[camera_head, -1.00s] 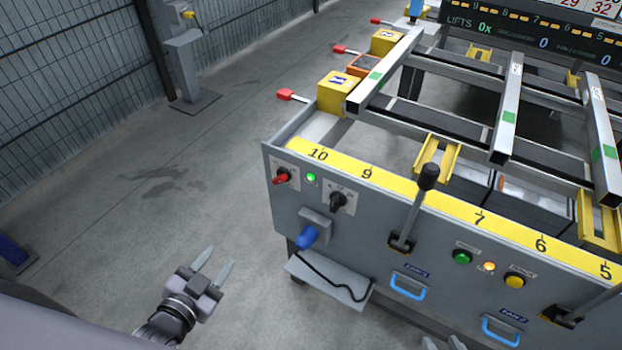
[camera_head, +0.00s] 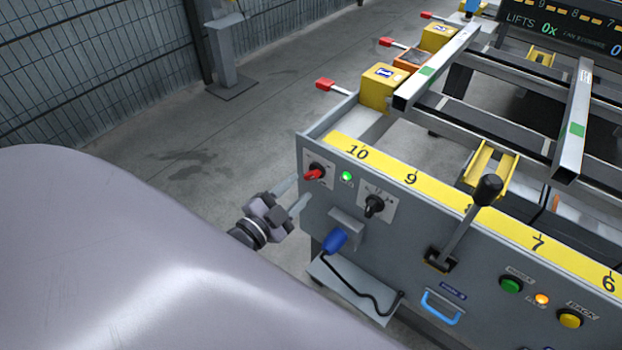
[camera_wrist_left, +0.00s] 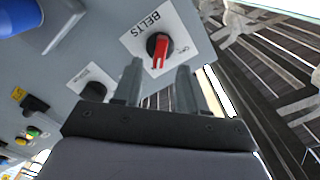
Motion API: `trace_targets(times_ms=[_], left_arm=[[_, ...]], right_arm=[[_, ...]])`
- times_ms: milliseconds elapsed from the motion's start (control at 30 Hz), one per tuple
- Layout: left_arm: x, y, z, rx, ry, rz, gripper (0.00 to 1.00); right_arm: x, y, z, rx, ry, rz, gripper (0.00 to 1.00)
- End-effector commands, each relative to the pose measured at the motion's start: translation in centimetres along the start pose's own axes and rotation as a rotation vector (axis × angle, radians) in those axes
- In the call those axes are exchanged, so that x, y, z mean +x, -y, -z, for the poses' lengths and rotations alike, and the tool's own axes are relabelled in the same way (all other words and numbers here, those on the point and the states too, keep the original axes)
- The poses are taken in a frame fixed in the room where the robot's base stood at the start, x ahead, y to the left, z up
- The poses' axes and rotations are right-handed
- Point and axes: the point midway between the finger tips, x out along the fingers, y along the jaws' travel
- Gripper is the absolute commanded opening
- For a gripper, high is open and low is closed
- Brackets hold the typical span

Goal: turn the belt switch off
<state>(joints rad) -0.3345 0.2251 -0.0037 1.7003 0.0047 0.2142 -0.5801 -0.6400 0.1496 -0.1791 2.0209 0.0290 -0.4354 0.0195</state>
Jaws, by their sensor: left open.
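The belt switch (camera_head: 314,173) is a red-handled rotary knob on a white plate at the left end of the grey front panel. A green lamp (camera_head: 347,176) glows beside it. In the left wrist view the red knob (camera_wrist_left: 160,50) sits on a plate marked BELTS, its handle lying near an ON mark. My left gripper (camera_head: 290,196) is open and empty, just in front of the panel, below and left of the switch. In the left wrist view its two fingers (camera_wrist_left: 160,85) point toward the knob and look apart from it. My right gripper is not in view.
A black selector knob (camera_head: 374,206) is right of the switch. Below are a blue plug (camera_head: 334,240) with a black cable and a small shelf (camera_head: 350,290). A black-knobbed lever (camera_head: 488,190) stands farther right. Red-tipped handles (camera_head: 325,85) stick out at the table's left side.

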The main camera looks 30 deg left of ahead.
Motion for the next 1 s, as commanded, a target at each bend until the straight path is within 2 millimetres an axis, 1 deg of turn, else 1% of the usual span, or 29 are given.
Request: trace_targets(times_ms=[33,100,300,500,733,767,800,867,900,1000], left_arm=[[0.8,0.0,0.0,0.0,-0.003,0.002,0.41],[1.8,0.0,0.0,-0.001,-0.002,0.001,0.41],[3.9,0.0,0.0,-0.002,-0.001,0.001,0.41],[4.6,0.0,0.0,-0.001,0.0,-0.001,0.41],[4.6,0.0,0.0,-0.001,0.0,-0.001,0.41],[4.6,-0.1,0.0,-0.001,0.0,-0.001,0.35],[4.6,-0.1,0.0,-0.001,0.0,-0.001,0.22],[4.6,-0.1,0.0,-0.001,0.0,-0.001,0.02],[4.6,-0.1,0.0,-0.002,0.0,-0.001,0.0],[4.6,-0.1,0.0,-0.002,0.0,-0.001,0.0]], right_arm=[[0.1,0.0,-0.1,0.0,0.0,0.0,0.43],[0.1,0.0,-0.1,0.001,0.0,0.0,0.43],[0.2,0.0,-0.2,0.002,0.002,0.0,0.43],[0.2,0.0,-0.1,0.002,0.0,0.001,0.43],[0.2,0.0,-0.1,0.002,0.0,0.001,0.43],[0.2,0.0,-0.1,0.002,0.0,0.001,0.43],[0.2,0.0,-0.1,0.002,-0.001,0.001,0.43],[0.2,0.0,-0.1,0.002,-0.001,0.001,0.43],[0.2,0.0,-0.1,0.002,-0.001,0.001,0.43],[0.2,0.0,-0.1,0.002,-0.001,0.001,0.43]])
